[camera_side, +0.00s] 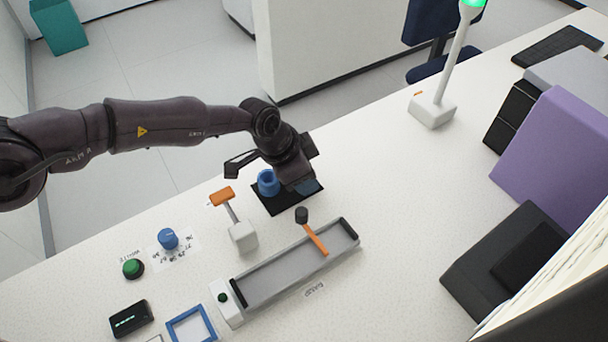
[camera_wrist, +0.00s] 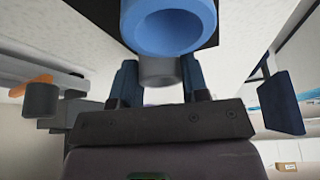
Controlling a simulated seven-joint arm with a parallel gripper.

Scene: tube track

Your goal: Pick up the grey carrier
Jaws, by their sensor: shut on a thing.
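In the wrist view, a grey round piece, which I take as the grey carrier (camera_wrist: 158,71), sits between the two blue-padded fingers of my gripper (camera_wrist: 160,80). My gripper is shut on it. A blue ring-shaped holder (camera_wrist: 168,28) is right beyond the carrier and overlaps part of it. In the side view, my gripper (camera_side: 292,178) is low over the black mat (camera_side: 285,204), close beside the blue holder (camera_side: 268,182). The carrier is hidden there by my gripper, so I cannot tell whether it touches the mat.
A grey track (camera_side: 270,276) with an orange lever (camera_side: 315,239) lies in front of the mat. A white post with an orange top (camera_side: 242,236) stands left of it. A blue knob (camera_side: 168,239) and green button (camera_side: 133,268) are farther left.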

